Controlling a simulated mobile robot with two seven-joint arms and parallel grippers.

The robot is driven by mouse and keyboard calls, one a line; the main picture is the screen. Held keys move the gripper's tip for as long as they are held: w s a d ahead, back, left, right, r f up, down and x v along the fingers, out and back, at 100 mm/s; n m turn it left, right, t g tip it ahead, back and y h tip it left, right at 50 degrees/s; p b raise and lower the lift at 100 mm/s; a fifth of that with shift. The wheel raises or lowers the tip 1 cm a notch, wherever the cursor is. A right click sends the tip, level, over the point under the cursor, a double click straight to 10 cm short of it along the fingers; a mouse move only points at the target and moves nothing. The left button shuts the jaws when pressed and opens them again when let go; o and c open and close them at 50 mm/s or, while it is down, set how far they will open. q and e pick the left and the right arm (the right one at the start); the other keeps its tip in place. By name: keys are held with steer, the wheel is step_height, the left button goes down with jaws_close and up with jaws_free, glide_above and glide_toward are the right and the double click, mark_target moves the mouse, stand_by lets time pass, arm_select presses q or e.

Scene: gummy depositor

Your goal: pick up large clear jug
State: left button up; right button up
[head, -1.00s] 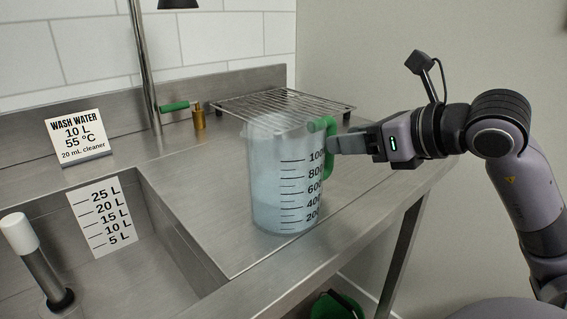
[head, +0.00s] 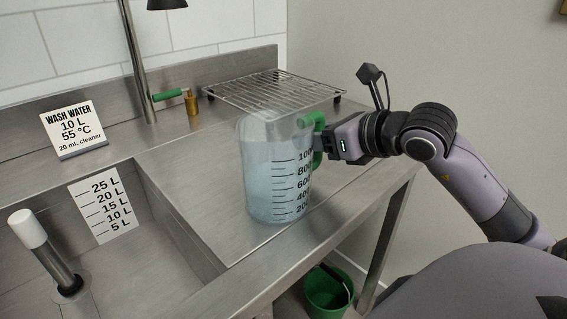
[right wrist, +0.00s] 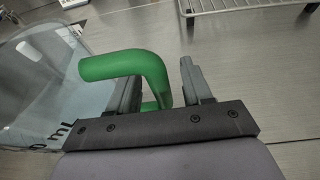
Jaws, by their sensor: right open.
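The large clear jug (head: 268,170) stands upright on the steel counter in the head view, with black graduation marks and a green handle (head: 317,140) on its right side. My right gripper (head: 326,138) is at the handle. In the right wrist view the jug (right wrist: 40,80) is at the left, and its green handle (right wrist: 130,66) reaches toward my open right gripper (right wrist: 165,80). The handle's upright part appears between the two fingers, nearer the left one; I cannot tell whether it touches. My left gripper is not in view.
A wire rack (head: 270,91) lies behind the jug. A sink (head: 150,240) with a grey drain pipe and white cap (head: 40,245) is at the left. A wash water sign (head: 75,130) stands behind it. A green bucket (head: 327,288) is below the counter.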

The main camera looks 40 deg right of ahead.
steer(key=shift+w+a+f, duration=0.1)
steer(key=shift+w+f, duration=0.2)
steer(key=shift+w, duration=0.35)
jaws_close()
steer(key=shift+r, duration=0.1)
step_height(320, 180, up, 10)
steer(key=p, duration=0.1)
steer(key=shift+p, duration=0.4)
